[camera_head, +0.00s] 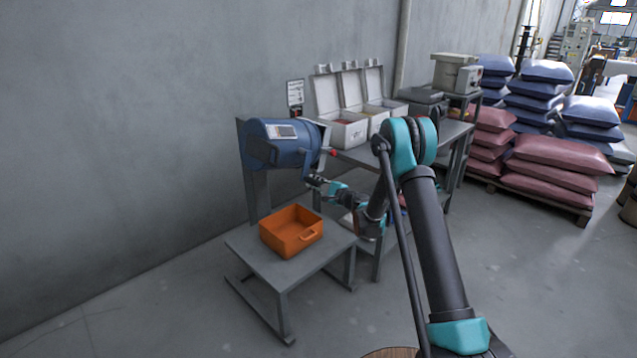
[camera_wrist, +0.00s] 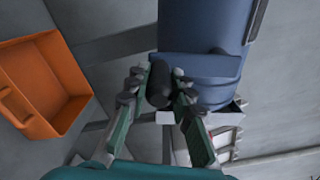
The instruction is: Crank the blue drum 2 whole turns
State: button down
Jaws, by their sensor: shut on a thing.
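The blue drum (camera_head: 281,143) is mounted on a grey stand against the wall, with a pale label on its side. It also fills the top of the wrist view (camera_wrist: 204,40). My gripper (camera_head: 317,180) is at the lower right of the drum's front end. In the wrist view my gripper (camera_wrist: 159,84) has its two fingers closed on a dark crank handle (camera_wrist: 158,86), one finger on each side. The handle lies in front of the drum's lower edge.
An orange bin (camera_head: 291,231) sits on a low grey table (camera_head: 248,249) below the drum. Open white boxes (camera_head: 348,131) stand on a workbench (camera_head: 440,140) to the right. Stacked red sacks (camera_head: 545,170) and blue sacks (camera_head: 540,90) lie farther right. Floor at the front left is clear.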

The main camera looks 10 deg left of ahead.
jog(key=s+a+r+m, duration=0.2)
jog(key=s+r+m, duration=0.1)
jog(key=r+m, duration=0.2)
jog(key=s+a+r+m, duration=0.2)
jog(key=r+m, duration=0.3)
jog(key=m, duration=0.5)
jog(key=shift+s+a+r, duration=0.2)
jog(key=shift+s+a, duration=0.15)
jog(key=shift+s, duration=0.15)
jog(key=shift+y, duration=0.3)
jog(key=c, duration=1.3)
grip_release()
jog(key=shift+w, duration=0.1)
jog(key=v, duration=1.2)
jog(key=shift+r, duration=0.2)
